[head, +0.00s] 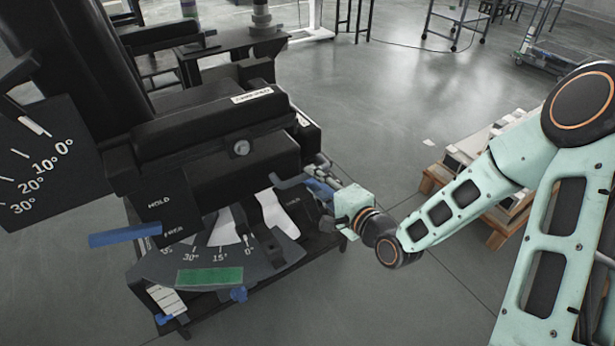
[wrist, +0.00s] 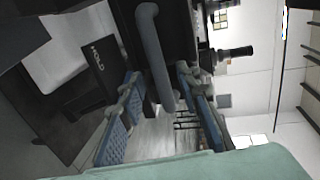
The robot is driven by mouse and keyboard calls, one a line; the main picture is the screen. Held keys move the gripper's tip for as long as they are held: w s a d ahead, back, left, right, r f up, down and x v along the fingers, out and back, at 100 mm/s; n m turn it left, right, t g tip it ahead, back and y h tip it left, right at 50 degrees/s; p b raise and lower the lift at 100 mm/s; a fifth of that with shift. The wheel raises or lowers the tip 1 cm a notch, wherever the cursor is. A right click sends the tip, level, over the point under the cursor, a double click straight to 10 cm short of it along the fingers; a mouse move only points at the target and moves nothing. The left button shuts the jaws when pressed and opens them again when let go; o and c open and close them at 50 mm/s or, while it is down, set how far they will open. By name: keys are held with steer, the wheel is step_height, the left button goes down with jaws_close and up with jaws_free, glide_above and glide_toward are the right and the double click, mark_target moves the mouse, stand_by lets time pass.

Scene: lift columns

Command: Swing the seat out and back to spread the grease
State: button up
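A long black padded seat (head: 215,115) sits on the black column assembly at left in the head view. A grey bent bar (head: 290,181) sticks out from its near right side. In the wrist view this grey bar (wrist: 155,50) runs down between the blue fingers. My gripper (head: 312,184) is at the bar's end, right of the seat. In the wrist view my gripper (wrist: 158,76) is open, with visible gaps beside the bar. I cannot tell whether either finger touches it. No grease can be made out.
Below the seat is a dial plate (head: 222,262) with degree marks and a green band (head: 210,275). A wooden pallet with boxes (head: 432,178) stands behind my arm. Floor at the centre back is clear.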

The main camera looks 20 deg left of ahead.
mark_target(310, 177)
steer(key=shift+x, duration=1.95)
jaws_close()
